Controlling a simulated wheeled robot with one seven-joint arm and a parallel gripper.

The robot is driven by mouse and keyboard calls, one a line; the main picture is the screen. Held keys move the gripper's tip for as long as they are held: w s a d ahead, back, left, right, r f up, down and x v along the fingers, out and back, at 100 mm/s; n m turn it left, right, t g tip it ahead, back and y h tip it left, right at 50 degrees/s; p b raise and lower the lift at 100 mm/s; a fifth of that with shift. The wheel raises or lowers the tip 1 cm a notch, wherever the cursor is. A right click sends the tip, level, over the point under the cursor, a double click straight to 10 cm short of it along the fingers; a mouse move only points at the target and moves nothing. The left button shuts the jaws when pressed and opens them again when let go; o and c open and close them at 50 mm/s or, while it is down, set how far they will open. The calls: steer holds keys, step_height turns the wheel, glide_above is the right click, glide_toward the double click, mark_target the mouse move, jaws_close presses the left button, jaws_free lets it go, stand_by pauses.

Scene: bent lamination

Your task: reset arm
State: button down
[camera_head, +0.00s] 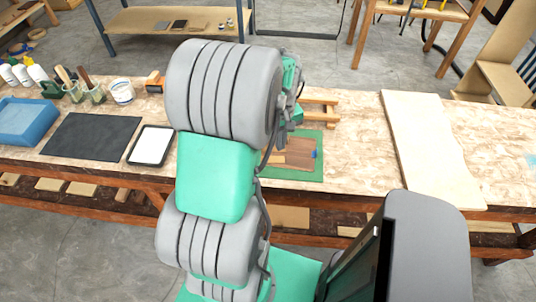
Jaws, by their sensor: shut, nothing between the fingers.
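My arm, grey ribbed joints with mint-green links, rises through the middle of the head view and bends over the workbench (350,165). Grey and green wrist parts show at the right edge of its upper joint, above the back of a green mat (313,174). My gripper's fingers cannot be made out; they are hidden behind the arm. A brown wooden board (298,152) with a small blue patch lies on the mat, partly covered by my arm.
Left of my arm are a white-faced tablet (151,145), a black mat (92,137), a blue tray (28,122), brush jars and a white tub (122,91). Wooden pieces (320,112) lie behind the mat. A long pale board (430,145) lies right. Bench between mat and board is clear.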

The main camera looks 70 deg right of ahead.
steer(key=shift+r, duration=0.65)
steer(key=shift+f, duration=0.1)
